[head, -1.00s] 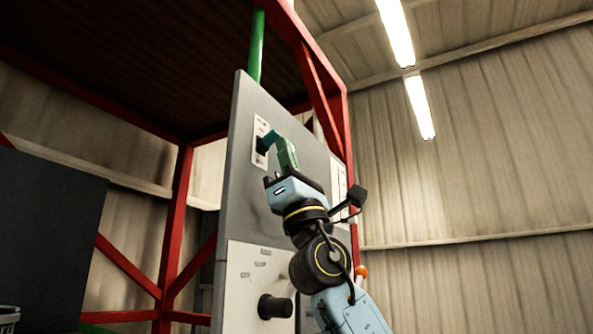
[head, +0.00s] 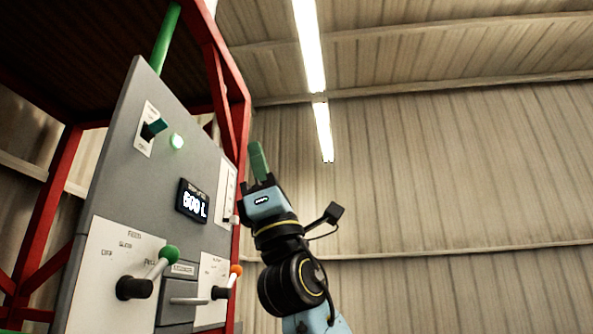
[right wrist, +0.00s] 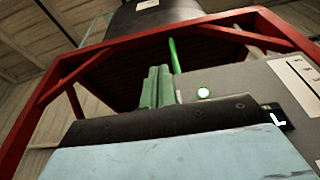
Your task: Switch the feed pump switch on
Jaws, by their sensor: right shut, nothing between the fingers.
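A toggle switch with a dark body and teal tip (head: 153,129) sits on a small white plate at the top of the grey panel (head: 125,200). Its tip points up and to the right; its lettering is too small to read. My right gripper (head: 257,152) is shut and empty, fingers pointing up, apart from the switch and to the right of the panel. Its green fingers also show in the right wrist view (right wrist: 156,88). My left gripper is not in view.
Lower on the panel are a lit display (head: 193,201), a green-knobbed lever (head: 160,264), an orange-knobbed lever (head: 232,275) and a drawer-like handle (head: 190,301). A red steel frame (head: 225,80) stands behind. The room right of my gripper is clear up to the corrugated wall.

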